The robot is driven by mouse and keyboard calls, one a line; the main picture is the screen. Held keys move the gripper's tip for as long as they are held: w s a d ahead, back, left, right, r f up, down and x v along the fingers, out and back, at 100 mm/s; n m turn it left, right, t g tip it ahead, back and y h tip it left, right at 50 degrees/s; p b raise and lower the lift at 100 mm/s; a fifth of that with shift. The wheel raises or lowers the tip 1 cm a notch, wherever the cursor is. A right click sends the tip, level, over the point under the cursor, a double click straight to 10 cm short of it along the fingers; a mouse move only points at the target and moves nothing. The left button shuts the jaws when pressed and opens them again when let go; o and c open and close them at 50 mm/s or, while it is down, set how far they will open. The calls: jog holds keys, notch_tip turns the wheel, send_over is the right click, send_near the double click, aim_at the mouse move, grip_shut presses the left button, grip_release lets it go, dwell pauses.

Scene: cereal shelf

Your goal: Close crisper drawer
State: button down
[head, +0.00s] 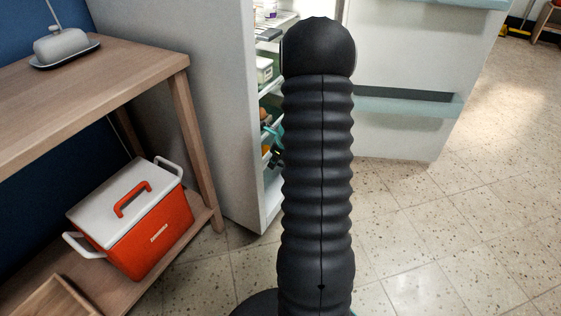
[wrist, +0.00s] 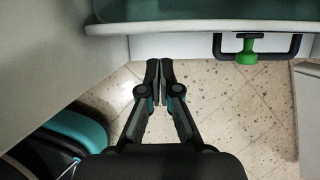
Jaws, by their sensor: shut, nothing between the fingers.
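In the wrist view, a teal, see-through bin with a pale front edge (wrist: 200,27) spans the top; it looks like the crisper drawer. How far it is pulled out I cannot tell. A dark bar handle (wrist: 290,46) juts below the edge at the right, with a green knob (wrist: 246,57) at it. My gripper (wrist: 160,64) is shut and empty, just below the edge in the picture and left of the handle. I cannot tell whether it touches. In the head view my arm hides the gripper and the drawer.
In the head view, the open fridge (head: 228,130) shows stocked shelves left of my arm, and a pale panel (head: 400,60) with teal ledges stands right. A wooden bench (head: 110,75) with a red-and-white cooler (head: 150,225) stands left. The tiled floor is clear at right.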

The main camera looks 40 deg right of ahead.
jog(key=shift+w+a, duration=0.25)
jog(key=shift+w, duration=0.3)
jog(key=shift+w+a, duration=0.2)
jog(key=shift+w, duration=0.35)
jog(key=shift+w+a+r+p, duration=0.1)
jog(key=shift+w+a+p, duration=0.15)
jog(key=shift+w+p, duration=0.3)
jog(key=shift+w+a+r+p, duration=0.1)
jog(key=shift+w+a+p, duration=0.15)
jog(key=shift+w+p, duration=0.25)
jog(key=shift+w+f, duration=0.15)
